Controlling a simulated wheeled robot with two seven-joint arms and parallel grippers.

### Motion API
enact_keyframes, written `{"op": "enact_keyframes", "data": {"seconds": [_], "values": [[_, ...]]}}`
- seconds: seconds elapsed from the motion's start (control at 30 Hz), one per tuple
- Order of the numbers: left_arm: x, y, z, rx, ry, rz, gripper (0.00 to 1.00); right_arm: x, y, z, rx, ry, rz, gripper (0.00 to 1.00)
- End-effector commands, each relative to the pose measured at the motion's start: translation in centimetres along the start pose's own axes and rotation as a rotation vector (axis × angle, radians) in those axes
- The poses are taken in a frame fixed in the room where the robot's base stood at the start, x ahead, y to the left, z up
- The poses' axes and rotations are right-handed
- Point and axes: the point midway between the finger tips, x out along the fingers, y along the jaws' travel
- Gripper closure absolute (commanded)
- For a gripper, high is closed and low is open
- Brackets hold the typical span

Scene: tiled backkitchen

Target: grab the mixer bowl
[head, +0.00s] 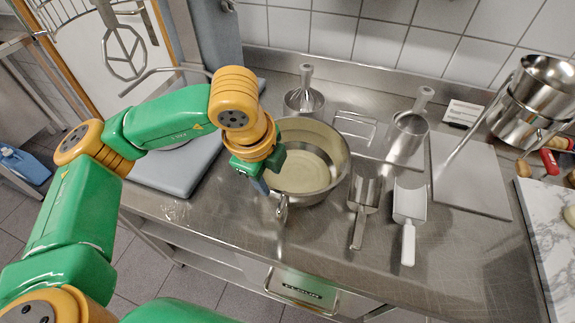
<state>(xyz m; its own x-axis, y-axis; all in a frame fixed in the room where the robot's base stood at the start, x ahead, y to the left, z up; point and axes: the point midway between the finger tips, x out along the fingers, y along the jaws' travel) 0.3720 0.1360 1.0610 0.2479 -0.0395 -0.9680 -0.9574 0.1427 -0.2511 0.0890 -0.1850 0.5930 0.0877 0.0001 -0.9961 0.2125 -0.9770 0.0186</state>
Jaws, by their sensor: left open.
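The mixer bowl (338,165) is a wide steel bowl with a pale inside, standing upright on the steel counter. A small metal handle (282,208) juts from its near-left side. My left gripper (263,187) is open and points down at the bowl's left rim, just left of and above the handle. Its wrist hides part of the left rim. I cannot tell whether a finger touches the bowl. My right gripper is not in view.
Steel scoops (364,200) and a white-handled scoop (409,215) lie right of the bowl. Stacked steel pots (545,78) stand far right. A grey slab (170,172) lies left. The front counter is clear.

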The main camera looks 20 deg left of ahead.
Motion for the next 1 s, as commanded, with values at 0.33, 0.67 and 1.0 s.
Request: {"op": "enact_keyframes", "data": {"seconds": [0.33, 0.67, 1.0], "values": [[3.3, 0.6, -0.1, -0.001, 0.002, 0.006, 0.54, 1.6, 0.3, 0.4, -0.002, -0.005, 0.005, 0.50], [8.9, 0.7, -0.3, -0.001, 0.003, 0.005, 0.54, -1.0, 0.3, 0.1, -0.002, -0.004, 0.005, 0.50], [9.4, 0.7, -0.3, 0.000, 0.004, 0.002, 0.84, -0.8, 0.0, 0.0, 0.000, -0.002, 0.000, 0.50]]}}
